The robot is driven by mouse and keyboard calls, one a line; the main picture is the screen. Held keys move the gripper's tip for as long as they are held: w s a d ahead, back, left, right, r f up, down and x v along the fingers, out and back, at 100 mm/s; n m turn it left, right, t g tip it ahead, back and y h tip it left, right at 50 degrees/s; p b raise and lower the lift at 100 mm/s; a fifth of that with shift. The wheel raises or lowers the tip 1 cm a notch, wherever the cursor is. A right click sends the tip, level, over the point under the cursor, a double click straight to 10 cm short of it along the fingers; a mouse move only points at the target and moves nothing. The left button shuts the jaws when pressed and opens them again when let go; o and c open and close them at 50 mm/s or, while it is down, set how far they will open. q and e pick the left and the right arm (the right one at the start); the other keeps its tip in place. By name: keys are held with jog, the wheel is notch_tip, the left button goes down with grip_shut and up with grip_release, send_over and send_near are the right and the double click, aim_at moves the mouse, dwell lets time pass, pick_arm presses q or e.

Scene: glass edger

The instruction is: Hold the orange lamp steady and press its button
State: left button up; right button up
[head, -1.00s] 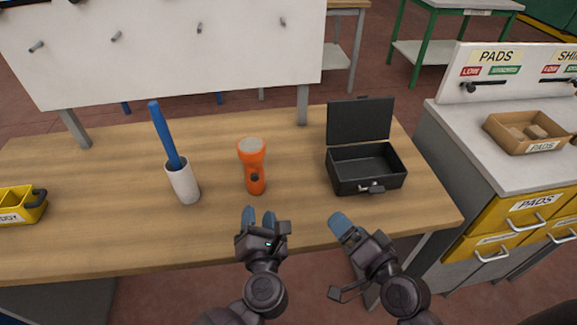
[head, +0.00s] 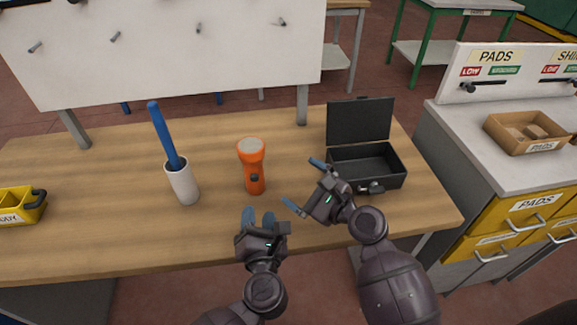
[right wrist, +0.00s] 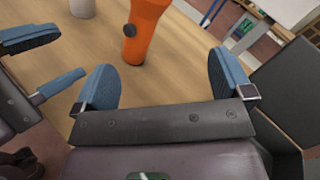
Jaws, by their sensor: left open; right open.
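The orange lamp (head: 252,168) stands upright on the wooden table with its pale lens at the top. Its dark round button (head: 254,178) faces me. In the right wrist view the lamp (right wrist: 145,25) is cut off at the top, beyond the fingers and between them, and its button (right wrist: 129,30) shows. My left gripper (head: 259,217) is open just in front of the lamp, nearer the table's front edge. My right gripper (head: 305,184) is open to the right of the lamp, its fingers pointing left toward it. Neither gripper touches the lamp.
A white cup (head: 182,183) with a blue stick (head: 164,135) stands left of the lamp. An open black box (head: 372,178) lies close behind and right of my right gripper. A yellow bin (head: 20,206) is at far left. The table (head: 110,220) is clear at front left.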

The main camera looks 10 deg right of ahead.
aim_at(241, 142)
jog(key=w+a+r+m, duration=0.1)
jog(key=w+a, duration=0.2)
jog(key=w+a+r+m+y, duration=0.1)
jog(key=w+a+m, duration=0.1)
jog(key=w+a, duration=0.2)
jog(key=w+a+m+g+y, duration=0.1)
jog(key=w+a, duration=0.2)
jog(key=shift+w+a+r+m, duration=0.2)
jog(key=shift+a+r+m, duration=0.15)
jog(key=shift+r+m, duration=0.05)
dwell(0.4)
jog(key=c, duration=1.1)
pick_arm(q)
grip_shut()
pick_arm(e)
jog(key=shift+o, duration=0.2)
dwell(0.4)
